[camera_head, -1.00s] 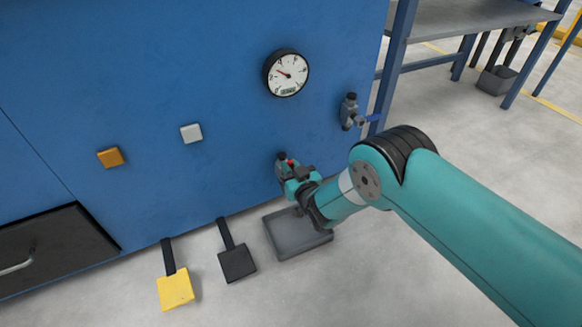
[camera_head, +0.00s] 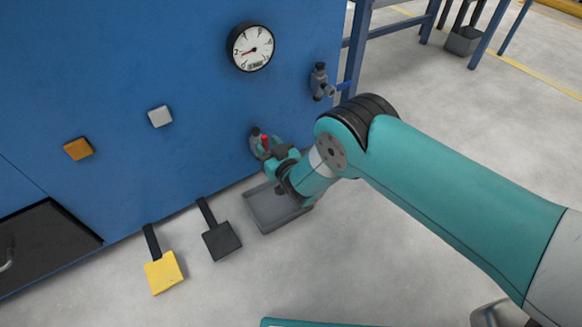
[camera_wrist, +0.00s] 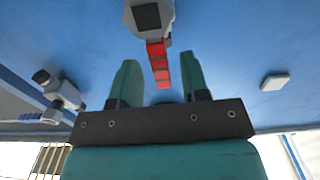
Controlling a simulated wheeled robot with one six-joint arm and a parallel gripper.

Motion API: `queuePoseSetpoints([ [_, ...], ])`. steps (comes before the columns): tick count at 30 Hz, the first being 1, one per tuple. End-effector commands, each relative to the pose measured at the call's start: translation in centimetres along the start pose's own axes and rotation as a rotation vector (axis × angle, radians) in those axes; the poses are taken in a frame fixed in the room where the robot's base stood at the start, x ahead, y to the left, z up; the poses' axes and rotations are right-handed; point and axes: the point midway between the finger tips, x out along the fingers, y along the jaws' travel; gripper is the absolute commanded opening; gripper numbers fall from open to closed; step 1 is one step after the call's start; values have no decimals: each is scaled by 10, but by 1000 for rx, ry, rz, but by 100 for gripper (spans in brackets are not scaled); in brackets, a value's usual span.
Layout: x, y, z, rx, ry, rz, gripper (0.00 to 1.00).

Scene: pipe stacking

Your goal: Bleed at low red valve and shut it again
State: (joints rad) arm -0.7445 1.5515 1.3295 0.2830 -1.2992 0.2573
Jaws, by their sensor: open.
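The low red valve (camera_head: 254,143) is on the blue panel above the floor tray. Its grey body (camera_wrist: 149,17) is at the top of the wrist view, and its red lever (camera_wrist: 159,66) runs down from it toward my gripper. My gripper (camera_wrist: 159,60) is open, with a teal finger on each side of the lever and visible gaps between. In the head view my gripper (camera_head: 275,152) is right at the valve and partly hides it. The round gauge (camera_head: 251,47) above has its needle pointing left and slightly down, near the 2.
A blue-handled valve (camera_head: 321,82) is higher on the right. A grey tray (camera_head: 251,208) lies on the floor below the red valve. Black (camera_head: 222,241) and yellow (camera_head: 164,273) pedals stand left of it. Orange (camera_head: 78,149) and white (camera_head: 160,116) buttons are on the panel.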

Motion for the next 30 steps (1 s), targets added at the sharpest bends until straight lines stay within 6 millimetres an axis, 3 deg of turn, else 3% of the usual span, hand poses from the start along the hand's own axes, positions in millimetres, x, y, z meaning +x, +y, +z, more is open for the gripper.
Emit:
queuePoseSetpoints([
  [14, -52, -1, -7, -3, -6, -7, 42],
  [30, -136, 1, -7, -3, -4, -5, 42],
])
